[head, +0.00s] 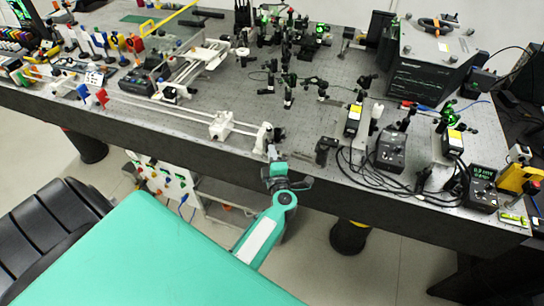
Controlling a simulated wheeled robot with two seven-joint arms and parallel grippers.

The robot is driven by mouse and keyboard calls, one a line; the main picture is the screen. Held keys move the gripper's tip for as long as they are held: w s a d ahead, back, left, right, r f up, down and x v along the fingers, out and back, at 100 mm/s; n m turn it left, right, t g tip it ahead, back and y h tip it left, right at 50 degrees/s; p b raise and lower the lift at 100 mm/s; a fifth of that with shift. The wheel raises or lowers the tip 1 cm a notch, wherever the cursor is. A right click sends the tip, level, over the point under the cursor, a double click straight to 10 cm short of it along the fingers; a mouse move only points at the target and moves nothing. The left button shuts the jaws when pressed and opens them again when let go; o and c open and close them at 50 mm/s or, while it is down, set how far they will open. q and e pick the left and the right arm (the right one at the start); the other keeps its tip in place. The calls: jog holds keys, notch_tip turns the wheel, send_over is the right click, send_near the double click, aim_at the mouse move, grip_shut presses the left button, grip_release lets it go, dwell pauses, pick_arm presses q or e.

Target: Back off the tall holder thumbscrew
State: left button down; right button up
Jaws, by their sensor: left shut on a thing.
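A white upright holder (263,137) stands at the front edge of the optical bench, at the near end of a long white rail. I take it for the tall holder. My left gripper (272,153) is at the bench's front edge, right against the near side of this holder. The gripper is small in the head view and appears shut at the holder's thumbscrew. The thumbscrew itself is hidden by the fingers or too small to make out. My right gripper is not in view.
A white block carriage (221,125) sits on the rail to the left. A small black part (325,149) and cables lie to the right of the gripper. Black control boxes (391,151) stand further right. The bench's dark front edge (190,140) runs just beneath the holder.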

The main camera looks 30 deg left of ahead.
pick_arm(q)
jog(key=shift+f+n, duration=0.15)
jog(key=shift+n, duration=0.15)
jog(key=c, duration=1.4)
grip_release()
jog(key=shift+d, duration=0.1)
